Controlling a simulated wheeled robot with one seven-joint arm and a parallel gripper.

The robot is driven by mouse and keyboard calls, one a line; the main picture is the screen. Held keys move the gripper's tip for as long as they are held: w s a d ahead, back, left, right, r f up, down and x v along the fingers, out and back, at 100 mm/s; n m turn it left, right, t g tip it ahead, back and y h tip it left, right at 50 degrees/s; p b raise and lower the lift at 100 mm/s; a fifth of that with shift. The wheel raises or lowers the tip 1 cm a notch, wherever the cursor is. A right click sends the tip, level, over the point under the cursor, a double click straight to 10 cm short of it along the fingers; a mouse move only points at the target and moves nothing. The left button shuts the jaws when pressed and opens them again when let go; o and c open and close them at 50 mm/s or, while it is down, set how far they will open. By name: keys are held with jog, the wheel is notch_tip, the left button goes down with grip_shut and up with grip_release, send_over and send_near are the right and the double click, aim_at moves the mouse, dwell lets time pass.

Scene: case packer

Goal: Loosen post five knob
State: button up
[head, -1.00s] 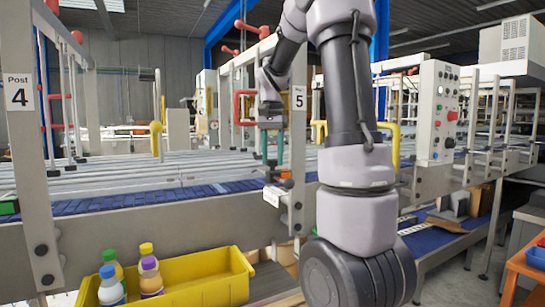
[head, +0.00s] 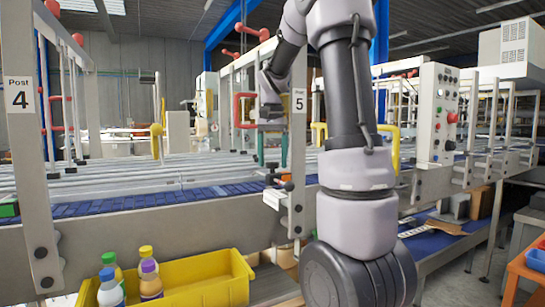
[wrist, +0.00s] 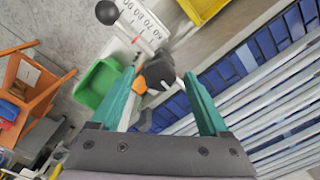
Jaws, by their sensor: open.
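Post five (head: 298,120) is a grey upright with a "Post 5" label on the near side of the conveyor. A dark knob (head: 288,185) sits low on it, above a white plate (head: 272,199). My gripper (head: 273,163) hangs just left of the post, its teal fingers pointing down above the knob area. In the wrist view my gripper (wrist: 163,74) is open and empty. A black knob (wrist: 158,70) shows between and beyond its fingertips, apparently untouched. A black ball (wrist: 107,12) and the white marked scale plate (wrist: 150,22) lie further out.
Post four (head: 25,130) stands at left. The blue conveyor belt (head: 140,200) and its metal rails run behind the posts. A yellow bin (head: 205,282) with several bottles is below. In the wrist view a green bin (wrist: 98,84) and an orange stand (wrist: 30,85) lie to the left.

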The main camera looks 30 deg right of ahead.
aim_at(273, 162)
notch_tip(273, 162, up, 11)
dwell(0.4)
jog(key=shift+f, duration=0.1)
jog(key=s+a+f+n+t+y, duration=0.1)
jog(key=s+a+f+n+t, duration=0.1)
jog(key=s+a, duration=0.4)
jog(key=s+a+f+n+t+y, duration=0.1)
jog(key=s+a+f+n+t, duration=0.2)
jog(key=s, duration=1)
notch_tip(273, 162, down, 3)
jog(key=a+t, duration=0.2)
jog(key=shift+a, duration=0.35)
